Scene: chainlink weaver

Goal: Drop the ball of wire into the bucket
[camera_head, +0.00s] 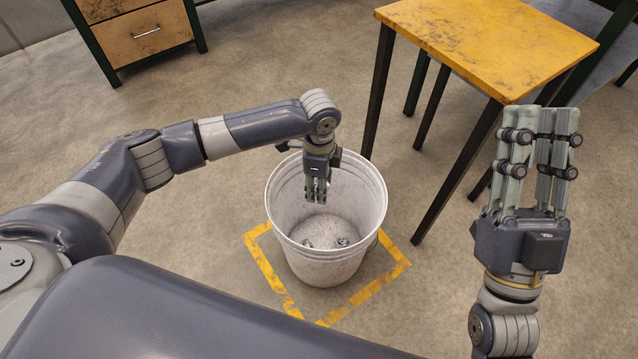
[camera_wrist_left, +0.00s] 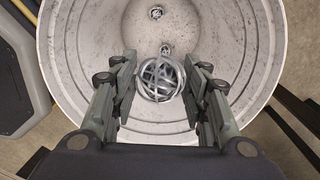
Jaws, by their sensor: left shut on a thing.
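The white bucket (camera_head: 372,200) stands on the floor in the middle of the head view, its inside wall speckled with dark marks. My left gripper (camera_head: 317,198) points down over the bucket's opening. In the left wrist view it is shut on a silvery ball of wire (camera_wrist_left: 158,78), held between the fingers with the bucket's inside behind it. In the head view the fingers hide this ball. Two small wire balls lie on the bucket's bottom, one at left (camera_head: 307,243) and one at right (camera_head: 342,241). My right gripper (camera_head: 540,115) is raised at the right, fingers up, open and empty.
Yellow tape (camera_head: 265,265) marks a square on the floor around the bucket. A yellow-topped table (camera_head: 490,40) with dark legs stands behind and to the right. A drawer cabinet (camera_head: 140,35) is at the upper left. The floor left of the bucket is clear.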

